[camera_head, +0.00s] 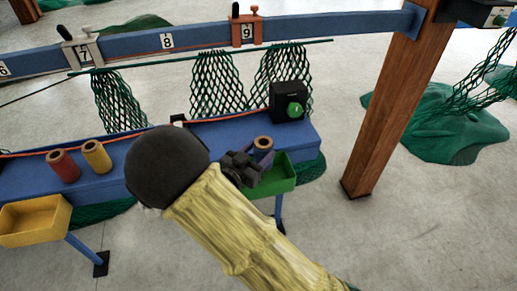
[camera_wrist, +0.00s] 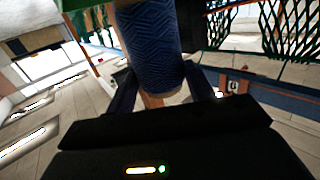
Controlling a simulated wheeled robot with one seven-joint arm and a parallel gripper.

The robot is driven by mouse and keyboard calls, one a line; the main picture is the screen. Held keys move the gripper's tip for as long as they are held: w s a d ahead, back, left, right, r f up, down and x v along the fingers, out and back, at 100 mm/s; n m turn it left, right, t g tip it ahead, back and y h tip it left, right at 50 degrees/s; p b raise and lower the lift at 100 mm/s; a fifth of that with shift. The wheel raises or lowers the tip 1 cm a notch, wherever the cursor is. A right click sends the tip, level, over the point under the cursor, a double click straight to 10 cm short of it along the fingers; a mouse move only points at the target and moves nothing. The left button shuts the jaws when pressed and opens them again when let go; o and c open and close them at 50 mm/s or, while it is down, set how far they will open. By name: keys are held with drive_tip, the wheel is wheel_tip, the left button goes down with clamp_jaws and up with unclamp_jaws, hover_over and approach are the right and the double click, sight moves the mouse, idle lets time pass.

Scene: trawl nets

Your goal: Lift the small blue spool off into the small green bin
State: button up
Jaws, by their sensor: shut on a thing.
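The small blue spool (camera_wrist: 150,45) is between my gripper's two fingers in the wrist view, with its wooden core end showing below the blue winding. In the head view the spool (camera_head: 263,151) shows its tan top, upright just beyond my dark gripper (camera_head: 240,168). My gripper is shut on the spool. The small green bin (camera_head: 280,180) hangs at the front of the blue bench, right of my gripper. The spool is over or at the bin's back left part. I cannot tell its height above the bin floor, and my gripper hides the bin's left side.
A red spool (camera_head: 63,166) and a yellow spool (camera_head: 97,156) stand on the blue bench (camera_head: 210,138). A yellow bin (camera_head: 35,222) hangs at left. A black box with a green knob (camera_head: 290,103) stands behind the green bin. A wooden post (camera_head: 385,110) rises at right.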

drive_tip(key=shift+s, duration=0.15)
drive_tip(key=shift+a+f+b, duration=0.1)
drive_tip(key=shift+f+b, duration=0.7)
drive_tip(key=shift+f, duration=0.05)
wheel_tip(320, 180, down, 5)
drive_tip(key=b, duration=0.4)
drive_tip(key=shift+b, duration=0.4)
drive_tip(key=shift+f, duration=0.4)
